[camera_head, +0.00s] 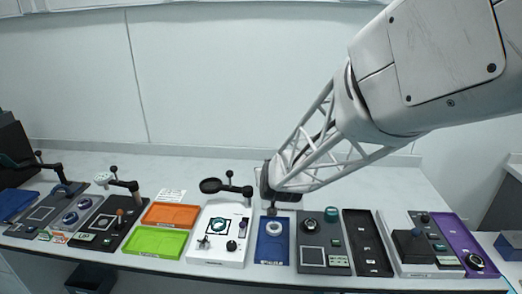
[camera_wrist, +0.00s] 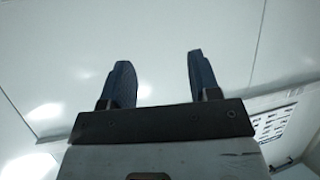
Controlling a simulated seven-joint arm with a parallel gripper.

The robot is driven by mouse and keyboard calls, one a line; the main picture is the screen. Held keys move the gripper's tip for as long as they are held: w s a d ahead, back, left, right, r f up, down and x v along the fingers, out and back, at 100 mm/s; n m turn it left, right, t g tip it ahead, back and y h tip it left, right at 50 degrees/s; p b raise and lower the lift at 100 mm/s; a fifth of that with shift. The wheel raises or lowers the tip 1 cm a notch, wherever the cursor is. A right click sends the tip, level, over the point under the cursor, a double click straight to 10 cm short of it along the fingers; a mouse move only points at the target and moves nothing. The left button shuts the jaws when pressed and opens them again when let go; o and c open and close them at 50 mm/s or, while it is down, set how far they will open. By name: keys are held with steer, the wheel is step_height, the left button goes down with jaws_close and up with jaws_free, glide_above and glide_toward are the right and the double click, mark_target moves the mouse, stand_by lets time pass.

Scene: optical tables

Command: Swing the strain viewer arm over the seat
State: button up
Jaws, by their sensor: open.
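A swing arm with a dark round lens head (camera_head: 210,186) stands on a white station (camera_head: 216,252) near the middle of the table in the head view. I take it for the strain viewer, though no label is readable. Its arm runs right to a post (camera_head: 247,191), and a short knob stands up from it. A dark-framed square with a teal ring (camera_head: 219,227) lies on the station in front of the head; it may be the seat. My gripper (camera_head: 272,210) is just right of the post, above a blue tray. In the wrist view my gripper (camera_wrist: 161,80) has two fingers apart, with nothing between them.
Orange (camera_head: 171,215) and green (camera_head: 156,242) trays lie left of the white station. The blue tray (camera_head: 272,248) and a dark control panel (camera_head: 323,257) lie right. Another swing arm (camera_head: 122,183) stands further left. The table behind the stations is mostly clear.

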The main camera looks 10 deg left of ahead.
mark_target(230, 175)
steer(key=w+a+f+t, duration=0.1)
steer(key=w+a+f, duration=0.1)
steer(key=a+f, duration=0.1)
steer(key=w+a+f+t, duration=0.2)
steer(key=a+f, duration=0.1)
steer(key=a, duration=0.3)
steer(key=w+a+f+t, duration=0.2)
steer(key=a+f, duration=0.1)
steer(key=a, duration=0.2)
steer(key=shift+w+a+f+n, duration=0.1)
steer(key=shift+w+f+n, duration=0.15)
steer(key=shift+n, duration=0.15)
steer(key=shift+w, duration=0.1)
steer(key=w+a, duration=0.1)
steer(key=w, duration=0.6)
steer(key=shift+w+a, duration=0.2)
steer(key=shift+a, duration=0.05)
jaws_close()
